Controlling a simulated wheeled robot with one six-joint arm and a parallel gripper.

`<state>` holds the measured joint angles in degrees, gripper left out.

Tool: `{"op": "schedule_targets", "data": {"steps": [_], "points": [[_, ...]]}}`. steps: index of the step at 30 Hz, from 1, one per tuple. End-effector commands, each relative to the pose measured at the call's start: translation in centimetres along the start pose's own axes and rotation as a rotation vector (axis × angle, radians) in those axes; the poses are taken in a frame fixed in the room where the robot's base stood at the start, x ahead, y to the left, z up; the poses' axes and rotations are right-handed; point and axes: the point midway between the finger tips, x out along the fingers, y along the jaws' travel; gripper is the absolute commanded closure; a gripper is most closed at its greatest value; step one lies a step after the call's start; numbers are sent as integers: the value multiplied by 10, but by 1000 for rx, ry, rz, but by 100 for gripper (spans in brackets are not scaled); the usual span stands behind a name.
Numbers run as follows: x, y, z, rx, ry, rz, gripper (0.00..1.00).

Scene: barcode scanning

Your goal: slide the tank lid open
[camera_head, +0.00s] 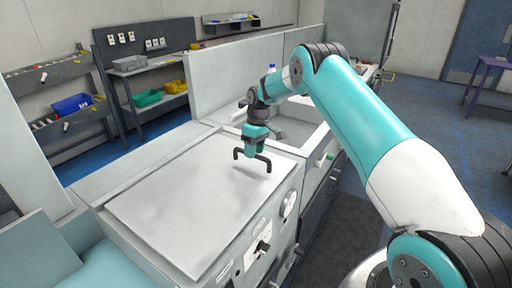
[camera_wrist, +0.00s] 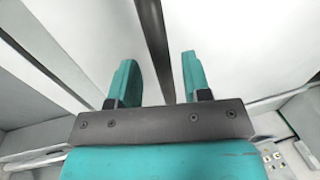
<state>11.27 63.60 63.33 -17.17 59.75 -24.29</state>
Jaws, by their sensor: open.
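The tank lid (camera_head: 185,205) is a flat pale panel lying on top of the white tank cabinet (camera_head: 258,225) in the head view. A dark bar handle (camera_head: 262,160) with bent ends stands near the lid's far right edge. My gripper (camera_head: 256,147) points down right at this handle. In the wrist view the two teal fingers of my gripper (camera_wrist: 159,58) are apart, with the dark handle (camera_wrist: 152,30) running between them. Gaps show beside the bar; whether either finger touches it I cannot tell. The lid (camera_wrist: 235,50) fills much of the wrist view.
An open basin (camera_head: 295,130) lies just beyond the lid, with a raised white wall (camera_head: 225,95) behind. The cabinet front carries a gauge (camera_head: 289,204) and a switch (camera_head: 262,247). Shelves with blue (camera_head: 72,104), green and yellow bins stand at the back left.

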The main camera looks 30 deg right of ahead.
Motion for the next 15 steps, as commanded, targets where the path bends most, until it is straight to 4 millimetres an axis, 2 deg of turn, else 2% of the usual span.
{"op": "schedule_targets", "data": {"steps": [5,8,15], "points": [[-9,0,-1,-1,3,1,56],[-26,0,0,0,4,3,56],[-87,0,2,-1,4,5,56]]}}
